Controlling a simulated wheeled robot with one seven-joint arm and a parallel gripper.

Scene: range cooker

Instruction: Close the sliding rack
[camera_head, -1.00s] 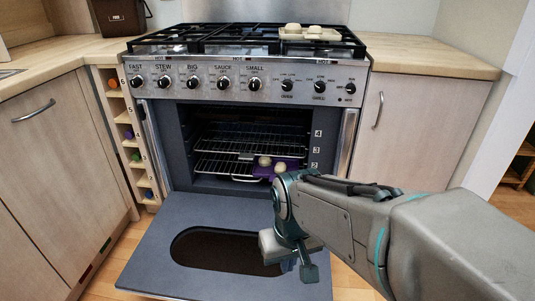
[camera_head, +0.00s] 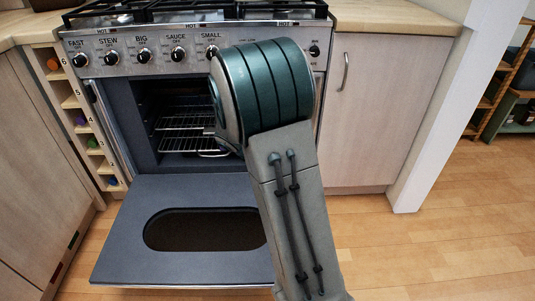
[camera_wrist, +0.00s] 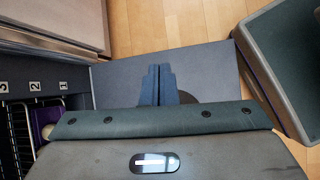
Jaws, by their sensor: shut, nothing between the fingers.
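The range cooker's oven stands open, with its grey door (camera_head: 125,225) folded down flat. Inside are an upper wire rack (camera_head: 185,121) and a lower wire rack (camera_head: 185,144). My arm hides their right part in the head view. How far either rack is slid out is hard to tell. In the wrist view, a wire rack (camera_wrist: 19,135) shows at the left edge beside a purple tray (camera_wrist: 42,119) with a pale round item. My gripper (camera_wrist: 157,70) has its fingers together and empty, over the open door and right of the rack. It is hidden in the head view.
The hob with black grates (camera_head: 150,12) lies above the control knobs. A narrow bottle shelf (camera_head: 80,115) stands left of the oven, a closed cabinet (camera_head: 365,110) right. The wooden floor (camera_head: 440,240) at right is clear.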

